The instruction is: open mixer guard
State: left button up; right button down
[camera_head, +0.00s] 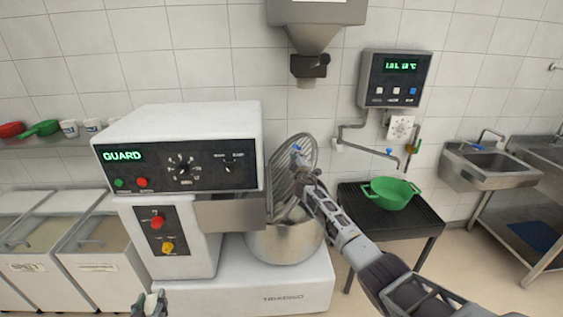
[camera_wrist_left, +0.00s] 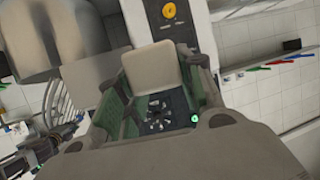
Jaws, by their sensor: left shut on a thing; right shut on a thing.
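The white mixer (camera_head: 190,135) stands left of centre, its display lit with the word GUARD. Its wire guard (camera_head: 283,172) stands steeply tilted above the steel bowl (camera_head: 270,243). My right arm reaches in from the lower right. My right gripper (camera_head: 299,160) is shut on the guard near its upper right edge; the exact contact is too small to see. My left gripper (camera_head: 151,304) is low in front of the mixer, at the bottom edge of the head view. In the left wrist view it is shut on a pale, flat-faced thing (camera_wrist_left: 155,67), which I cannot identify.
A black table (camera_head: 365,205) with a green colander (camera_head: 390,193) stands right of the bowl. A steel hopper (camera_head: 313,35) hangs above. Lidded bins (camera_head: 100,262) stand at the left, under a shelf with scoops. A sink (camera_head: 487,170) is at the far right.

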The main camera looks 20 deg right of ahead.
pick_arm(q)
jog(key=shift+r, duration=0.15)
pick_arm(e)
jog(key=w+a+r+n, duration=0.2)
jog(key=a+r+n, duration=0.1)
jog(key=a, duration=0.6)
jog(key=shift+w+a+r+n, duration=0.2)
jog(key=shift+a+n, duration=0.1)
jog(key=shift+n, duration=0.4)
jog(key=c, duration=1.5)
grip_release()
jog(key=shift+o, duration=0.6)
jog(key=shift+s, duration=0.15)
jog(key=shift+s+f, duration=0.15)
jog(key=v, duration=1.1)
jog(key=shift+s, duration=0.2)
